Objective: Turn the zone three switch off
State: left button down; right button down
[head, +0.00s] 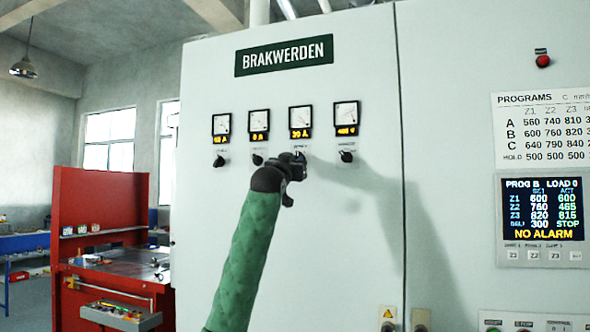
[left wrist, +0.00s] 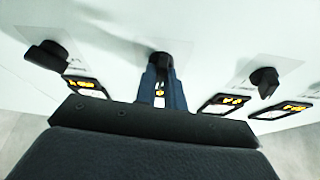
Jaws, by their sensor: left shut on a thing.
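The zone three switch is a small black rotary knob (left wrist: 160,59) under the third gauge (head: 300,120) from the left on a pale cabinet. That gauge's amber display appears to read 39 A. My left gripper (head: 298,158) reaches up to this knob and covers most of it in the head view. In the left wrist view my left gripper's blue-grey fingers (left wrist: 163,78) are closed on the knob. The knob's exact pointing direction is hidden. My right gripper is out of view.
Similar knobs sit on both sides, including the second knob (head: 258,160) and the rightmost knob (head: 346,156). A red bench (head: 100,240) stands at left. The cabinet front below is clear.

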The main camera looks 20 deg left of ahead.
pick_arm(q)
jog(key=shift+d+n+g+y+b, duration=0.15)
jog(key=shift+n+y+b, duration=0.2)
jog(key=shift+n+y, duration=1)
jog(key=shift+d+n+g+y+b, duration=0.1)
jog(key=shift+n+y+b, duration=0.3)
jog(key=shift+n, duration=1.85)
jog(key=shift+d+n+g+y+b, duration=0.2)
jog(key=shift+n+y, duration=0.75)
jog(key=shift+n, duration=0.85)
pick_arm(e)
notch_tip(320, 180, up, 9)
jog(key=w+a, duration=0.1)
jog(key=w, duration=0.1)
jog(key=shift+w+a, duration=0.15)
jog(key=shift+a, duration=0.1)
pick_arm(q)
jog(key=shift+a+r, duration=0.1)
jog(key=shift+a, duration=0.05)
jog(key=c, duration=1.5)
grip_release()
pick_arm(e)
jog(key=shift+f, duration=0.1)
